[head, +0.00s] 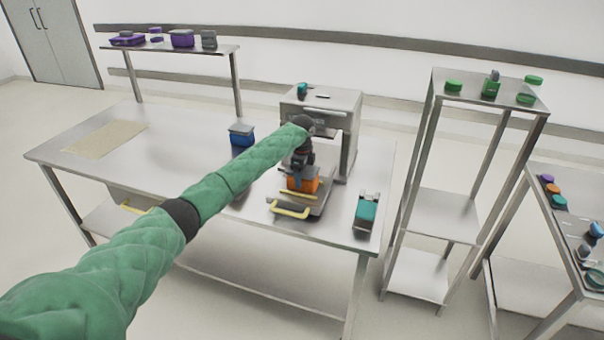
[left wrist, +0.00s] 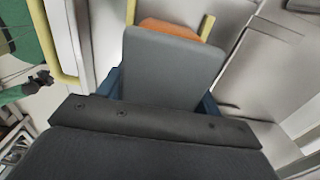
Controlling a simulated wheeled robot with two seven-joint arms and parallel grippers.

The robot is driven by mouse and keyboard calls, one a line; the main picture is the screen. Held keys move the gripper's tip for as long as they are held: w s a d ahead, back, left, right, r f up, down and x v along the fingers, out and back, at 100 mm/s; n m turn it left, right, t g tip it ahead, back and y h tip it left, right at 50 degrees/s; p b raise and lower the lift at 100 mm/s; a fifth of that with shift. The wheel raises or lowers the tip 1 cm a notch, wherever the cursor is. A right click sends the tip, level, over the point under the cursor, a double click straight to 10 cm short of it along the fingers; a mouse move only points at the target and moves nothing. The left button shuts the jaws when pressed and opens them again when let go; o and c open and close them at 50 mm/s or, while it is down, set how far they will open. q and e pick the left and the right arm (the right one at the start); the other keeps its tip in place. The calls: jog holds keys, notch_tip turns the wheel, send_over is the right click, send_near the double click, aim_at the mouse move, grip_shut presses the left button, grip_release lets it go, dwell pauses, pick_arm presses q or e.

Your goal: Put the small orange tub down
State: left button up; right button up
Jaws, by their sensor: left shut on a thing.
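The small orange tub (head: 305,185) is at the centre of the head view, above or on a grey tray with yellow handles (head: 290,210); whether it touches the tray I cannot tell. My left gripper (head: 303,170) reaches down from above and is shut on the tub. In the left wrist view a grey lid-like panel (left wrist: 172,68) fills the middle, with the orange tub's edge (left wrist: 172,28) showing just beyond it. The fingertips are largely hidden. A dark gripper-like shape, probably my right gripper (left wrist: 40,80), shows at the left edge of that view, too small to read.
A boxy metal machine (head: 335,108) stands directly behind the tray. A beige mat (head: 107,138) lies far left. The table between mat and blue tub is clear.

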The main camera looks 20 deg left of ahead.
jog(key=shift+f, duration=0.1)
pick_arm(q)
jog(key=shift+f, duration=0.15)
jog(key=o, duration=1.1)
jog(key=shift+o, duration=0.6)
pick_arm(e)
jog(key=shift+d, duration=0.1)
pick_arm(q)
jog(key=shift+r, duration=0.2)
notch_tip(320, 180, up, 11)
jog(key=b, duration=0.3)
jog(key=shift+f+b, duration=0.2)
jog(key=shift+b, duration=0.15)
jog(key=shift+r, duration=0.6)
pick_arm(e)
notch_tip(320, 180, up, 8)
jog(key=w+a, duration=0.2)
jog(key=shift+a+g, duration=0.3)
jog(key=shift+a, duration=0.05)
